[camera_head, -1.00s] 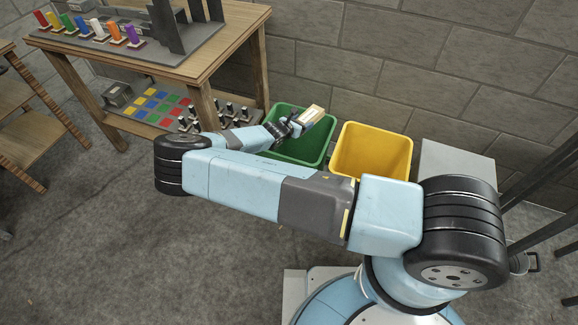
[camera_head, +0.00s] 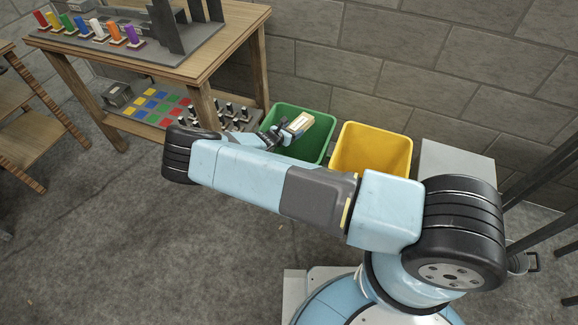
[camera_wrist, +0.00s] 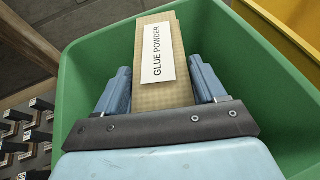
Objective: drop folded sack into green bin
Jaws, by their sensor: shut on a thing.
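The folded sack (camera_wrist: 178,88) is tan with a white label reading "GLUE POWDER". My gripper (camera_wrist: 162,85) is shut on it, with a finger on each side. In the head view the sack (camera_head: 299,122) and my gripper (camera_head: 287,129) are over the green bin (camera_head: 319,142), near its left half. The wrist view shows the sack above the bin's opening, with the green bin wall (camera_wrist: 82,75) around it. The bin's floor is mostly hidden behind my gripper and the sack.
A yellow bin (camera_head: 372,150) stands to the right of the green one, and a grey box (camera_head: 455,163) stands beyond it. A wooden workbench (camera_head: 190,60) with coloured pieces stands at the left. A block wall (camera_head: 400,60) is behind.

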